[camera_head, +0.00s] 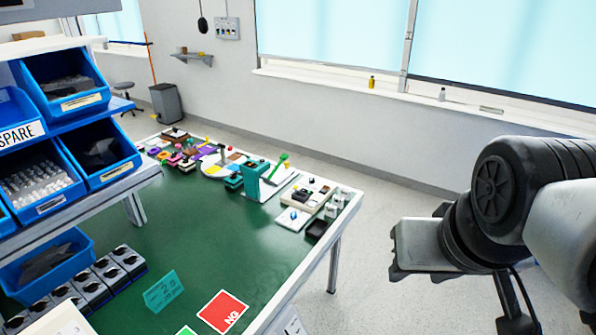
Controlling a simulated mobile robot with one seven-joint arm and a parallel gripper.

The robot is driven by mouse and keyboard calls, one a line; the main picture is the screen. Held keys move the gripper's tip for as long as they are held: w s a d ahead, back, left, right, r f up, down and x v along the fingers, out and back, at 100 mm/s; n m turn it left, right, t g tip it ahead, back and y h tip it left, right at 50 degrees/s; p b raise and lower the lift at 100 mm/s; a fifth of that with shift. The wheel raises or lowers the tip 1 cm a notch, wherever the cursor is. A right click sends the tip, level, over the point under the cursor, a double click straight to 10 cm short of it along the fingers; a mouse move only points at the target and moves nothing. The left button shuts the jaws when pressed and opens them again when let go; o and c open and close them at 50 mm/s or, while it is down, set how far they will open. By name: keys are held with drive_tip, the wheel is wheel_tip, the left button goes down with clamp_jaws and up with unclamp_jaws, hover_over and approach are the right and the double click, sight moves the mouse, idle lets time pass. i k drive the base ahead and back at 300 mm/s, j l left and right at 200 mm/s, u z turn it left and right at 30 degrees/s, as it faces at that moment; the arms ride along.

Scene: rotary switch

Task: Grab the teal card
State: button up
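The teal card (164,291) with dark markings stands tilted on the green table (205,225), in the lower left of the head view. It is between the row of dark switch boxes and the red NG card. My gripper (396,248) is at the right, beyond the table's right edge and well apart from the card. Its fingers are not clear enough to tell whether they are open or shut.
A red NG card (222,311) and part of a green card (186,331) lie near the teal card. Dark switch boxes (110,275) line up on its left. Blue bins (66,85) stand above at left. A teal block (252,180) and small parts crowd the far end; the table's middle is clear.

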sight(166, 289)
drive_tip(key=u, duration=0.95)
drive_tip(key=j+z, duration=0.15)
drive_tip(key=z, duration=0.25)
